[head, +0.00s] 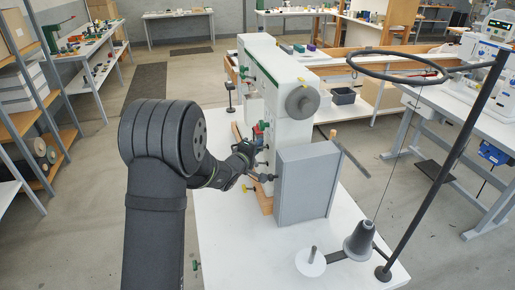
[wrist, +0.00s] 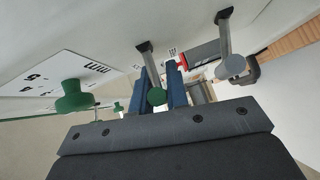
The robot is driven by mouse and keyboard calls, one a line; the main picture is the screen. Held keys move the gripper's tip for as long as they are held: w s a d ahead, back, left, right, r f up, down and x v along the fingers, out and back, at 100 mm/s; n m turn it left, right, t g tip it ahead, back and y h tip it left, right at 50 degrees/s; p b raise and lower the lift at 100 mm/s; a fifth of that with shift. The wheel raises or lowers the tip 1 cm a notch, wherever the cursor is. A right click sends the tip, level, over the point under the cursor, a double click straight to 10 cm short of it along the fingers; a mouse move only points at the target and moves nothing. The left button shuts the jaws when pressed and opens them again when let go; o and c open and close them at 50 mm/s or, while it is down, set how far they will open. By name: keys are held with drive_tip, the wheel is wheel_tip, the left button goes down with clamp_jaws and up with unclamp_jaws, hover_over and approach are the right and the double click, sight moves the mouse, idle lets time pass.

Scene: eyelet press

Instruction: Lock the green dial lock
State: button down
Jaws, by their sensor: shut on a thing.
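The white machine (head: 285,95) stands on a white table in the head view, and my gripper (head: 246,150) is at its left side. In the wrist view, my gripper (wrist: 165,88) has its two blue fingers around a metal rod with a round green end (wrist: 157,97) and is shut on it. A larger green knob (wrist: 75,97) sits to the left, apart from the fingers, beside a plate (wrist: 50,76) with dark marks. I cannot tell which green part is the dial lock. The fingers partly hide the rod.
A rod with a grey end (wrist: 232,66) and a red-and-black cylinder (wrist: 200,53) stand close to the right of the fingers. A grey box (head: 307,183), a thread cone (head: 359,242) and a post with a ring (head: 447,165) stand to the right in the head view.

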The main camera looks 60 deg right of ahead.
drive_tip(key=shift+r+m+t+y, duration=0.4)
drive_tip(key=shift+r+m+y, duration=0.2)
drive_tip(key=shift+m+y, duration=0.45)
drive_tip(key=shift+d, duration=0.1)
drive_tip(key=c, duration=1.4)
unclamp_jaws()
drive_tip(key=shift+s, duration=0.1)
drive_tip(key=shift+r, duration=0.1)
